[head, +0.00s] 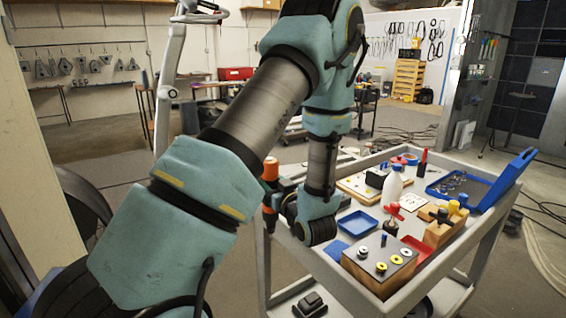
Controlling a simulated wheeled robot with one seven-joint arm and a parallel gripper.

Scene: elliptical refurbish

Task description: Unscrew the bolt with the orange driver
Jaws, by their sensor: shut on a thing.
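The orange driver (270,169) stands about upright at the cart's left edge, orange end up, with a dark part below. My gripper (279,199) is mostly hidden behind my wrist. It is shut on the driver, though the fingers barely show. A wooden block with a grey top plate (402,259) stands at the cart's near end, to the right of my wrist. Several fittings sit on the plate: a small blue peg (383,240), a dark one, and yellow and white rings. I cannot tell which of them is the bolt.
The cart (448,260) also carries a blue tray (356,223), a red tray (417,246), a white bottle (392,187), a wooden block with coloured handles (440,231) and an open blue case (468,190). My arm crosses the middle of the view.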

